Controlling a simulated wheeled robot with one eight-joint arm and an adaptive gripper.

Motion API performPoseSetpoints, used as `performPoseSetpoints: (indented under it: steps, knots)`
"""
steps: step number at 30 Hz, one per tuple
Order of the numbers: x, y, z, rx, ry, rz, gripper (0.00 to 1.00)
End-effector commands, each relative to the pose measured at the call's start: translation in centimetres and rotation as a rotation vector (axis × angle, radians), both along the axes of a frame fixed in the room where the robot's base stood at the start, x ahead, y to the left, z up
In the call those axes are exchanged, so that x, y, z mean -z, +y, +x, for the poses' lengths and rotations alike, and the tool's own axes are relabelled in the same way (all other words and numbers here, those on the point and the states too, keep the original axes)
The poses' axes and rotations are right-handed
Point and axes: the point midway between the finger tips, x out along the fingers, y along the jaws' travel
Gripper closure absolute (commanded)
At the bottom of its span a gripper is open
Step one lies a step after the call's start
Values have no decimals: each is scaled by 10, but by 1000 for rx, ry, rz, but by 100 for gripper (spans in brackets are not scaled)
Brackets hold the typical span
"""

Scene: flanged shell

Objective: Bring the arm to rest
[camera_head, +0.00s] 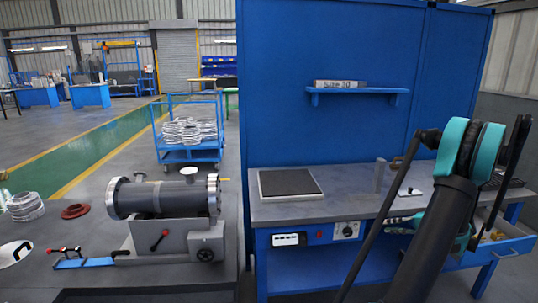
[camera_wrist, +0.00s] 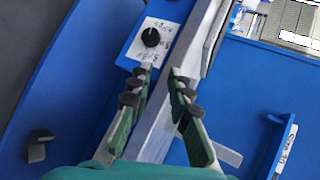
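My arm stands at the right of the head view, in front of the workbench (camera_head: 350,178), with its black and teal links covering part of the bench and its drawer. My gripper (camera_wrist: 163,76) shows in the wrist view with its green and black fingers apart. No object is visible between them; the grey bench edge (camera_wrist: 155,135) lies beyond the gap. In the head view the fingers cannot be told clearly from the arm parts near the bench front.
The bench has a black mat (camera_head: 290,183), a grey upright block (camera_head: 380,174) and an open drawer (camera_head: 508,246) at right. A control knob (camera_wrist: 151,38) is on its front. A flanged shell (camera_head: 165,197) rests on a stand at left. A blue cart (camera_head: 187,154) stands behind.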

Motion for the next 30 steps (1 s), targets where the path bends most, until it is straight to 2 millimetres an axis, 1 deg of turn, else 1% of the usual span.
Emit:
performPoseSetpoints:
  steps: [1, 2, 3, 5, 6, 8, 9, 11, 12, 15, 17, 21, 24, 26, 27, 30]
  knots:
    - [-6, 27, 2, -27, 25, -31, 81]
    - [-8, 40, 2, -37, 41, -52, 81]
    - [-11, 58, 1, -55, 61, -80, 81]
    - [-15, 83, -2, -78, 88, -126, 81]
    - [-17, 100, -5, -96, 106, -156, 81]
    - [-19, 124, -11, -120, 129, -204, 81]
    - [-21, 140, -16, -139, 143, -237, 81]
    - [-22, 162, -25, -164, 162, -287, 81]
    - [-23, 177, -32, -182, 173, -322, 81]
    - [-24, 210, -53, -225, 195, -412, 81]
    - [-24, 227, -67, -252, 205, -466, 81]
    - [-22, 263, -103, -315, 215, -598, 81]
    - [-19, 282, -130, -360, 213, -696, 81]
    - [-16, 292, -147, -387, 207, -754, 81]
    - [-14, 297, -158, -406, 202, -794, 81]
    - [-9, 308, -186, -449, 182, -893, 81]
